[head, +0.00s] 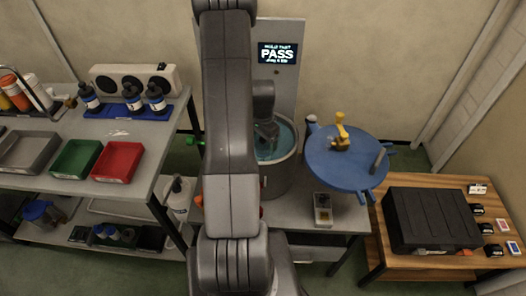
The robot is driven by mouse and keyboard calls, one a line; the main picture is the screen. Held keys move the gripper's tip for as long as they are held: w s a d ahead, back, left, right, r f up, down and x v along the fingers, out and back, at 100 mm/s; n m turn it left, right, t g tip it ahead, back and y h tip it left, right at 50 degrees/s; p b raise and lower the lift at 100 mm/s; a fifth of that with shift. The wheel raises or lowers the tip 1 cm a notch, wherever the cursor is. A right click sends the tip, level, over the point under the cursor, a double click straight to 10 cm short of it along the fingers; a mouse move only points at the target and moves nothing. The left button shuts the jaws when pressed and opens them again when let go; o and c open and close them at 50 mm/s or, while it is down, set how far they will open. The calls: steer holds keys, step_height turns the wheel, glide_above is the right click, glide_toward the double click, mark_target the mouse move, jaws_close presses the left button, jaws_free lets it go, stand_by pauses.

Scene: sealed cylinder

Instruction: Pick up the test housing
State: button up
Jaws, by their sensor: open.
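My gripper (268,131) is open and points down over the round grey tank (283,178). Its fingertips are at or just above the turquoise water (284,146); I cannot tell which. I cannot make out the test housing; my arm and gripper hide much of the tank's inside. A round blue lid (325,170) with a yellow handle (341,131) is at the tank's right. A screen (277,53) behind the tank reads PASS.
The left bench carries a grey tray (27,152), a green tray (76,158), a red tray (118,161) and dark bottles (131,96). A wooden table (406,261) at right holds a black case (431,219). A small device (323,209) sits in front of the lid.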

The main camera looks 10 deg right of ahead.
steer(key=shift+f, duration=0.55)
steer(key=shift+c, duration=0.4)
jaws_close()
steer(key=shift+r, duration=0.1)
